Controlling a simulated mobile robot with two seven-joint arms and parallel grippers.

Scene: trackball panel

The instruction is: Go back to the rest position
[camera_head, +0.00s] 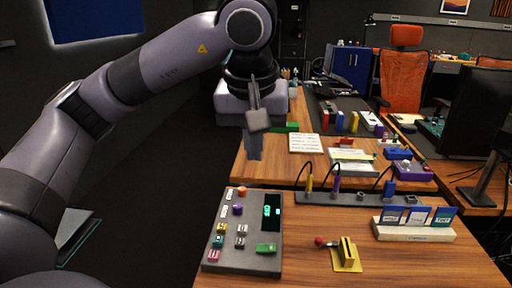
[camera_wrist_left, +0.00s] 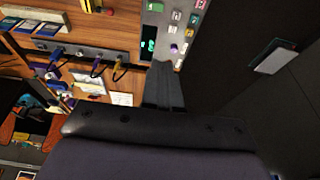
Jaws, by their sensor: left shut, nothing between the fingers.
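My left arm comes in from the left in the head view and bends down at the wrist. My left gripper (camera_head: 254,156) is shut and empty. It hangs above and behind the grey control panel (camera_head: 212,262), apart from it. The panel carries several coloured buttons, a purple trackball (camera_head: 238,209), a red knob (camera_head: 242,191) and a dark display with green digits (camera_head: 271,211). In the left wrist view the shut left gripper (camera_wrist_left: 163,85) points toward the panel (camera_wrist_left: 187,28). My right gripper is in neither view.
A yellow lever base (camera_head: 346,262) with a red-knobbed lever stands right of the panel. A dark cable strip (camera_head: 345,199) lies behind it, and a card holder (camera_head: 413,234) stands at the right. A monitor (camera_head: 480,115) and an orange chair (camera_head: 404,80) are farther back.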

